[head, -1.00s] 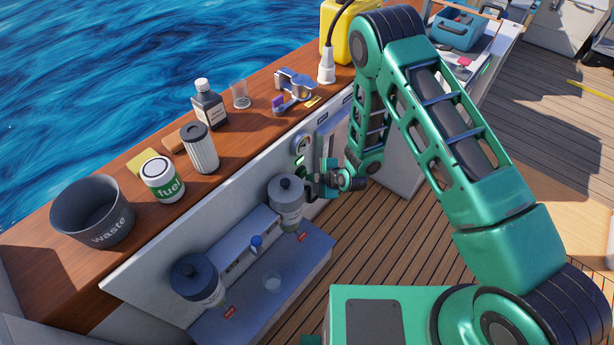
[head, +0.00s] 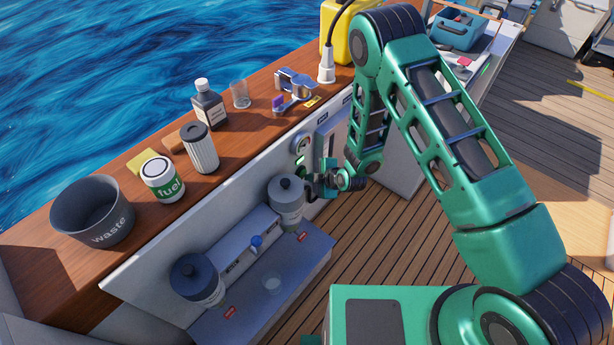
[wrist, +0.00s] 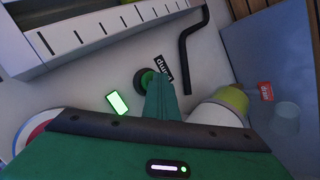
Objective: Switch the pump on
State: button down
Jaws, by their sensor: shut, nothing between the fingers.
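My gripper (head: 312,186) is at the white panel below the wooden ledge, beside the right-hand dark-lidded filter bowl (head: 287,192). In the wrist view its green fingers (wrist: 157,92) are closed together with nothing between them. Their tips are at a round black-rimmed switch (wrist: 141,77) with green at its centre. The fingers partly cover the switch, and I cannot tell whether they touch it. A black "pump" label (wrist: 164,70) is next to it. A small rectangular indicator (wrist: 117,103) beside the switch glows green. A round gauge (head: 301,144) sits above on the panel.
A slotted white housing (wrist: 75,35) and a bent black pipe (wrist: 187,45) are close to the fingers. A second filter bowl (head: 197,278) and a blue-knobbed valve (head: 256,242) are lower left. The ledge holds a waste pot (head: 92,212) and a fuel can (head: 162,180).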

jog(key=s+d, duration=0.3)
jog(key=d, duration=0.2)
jog(key=shift+s, duration=0.35)
dwell(0.4)
jog(key=s+d+r+m+g+h, duration=0.15)
jog(key=d+r+m, duration=0.35)
jog(key=d+r, duration=0.75)
jog(key=s+d+r+m+g+h, duration=0.1)
jog(key=d+r+m+h, duration=0.35)
jog(key=d+r, duration=0.8)
jog(key=s+d+r+m+g, duration=0.3)
jog(key=s+d+r+m, duration=0.65)
jog(key=s+r, duration=0.35)
jog(key=s+d+r+m+g, duration=0.1)
jog(key=s+m, duration=0.3)
jog(key=s, duration=0.5)
jog(key=s+d+r+m, duration=0.2)
jog(key=s+r+m, duration=0.1)
jog(key=s, duration=0.6)
jog(key=shift+s+r+m+g, duration=0.35)
jog(key=shift+r+m, duration=0.05)
jog(key=shift+r, duration=0.05)
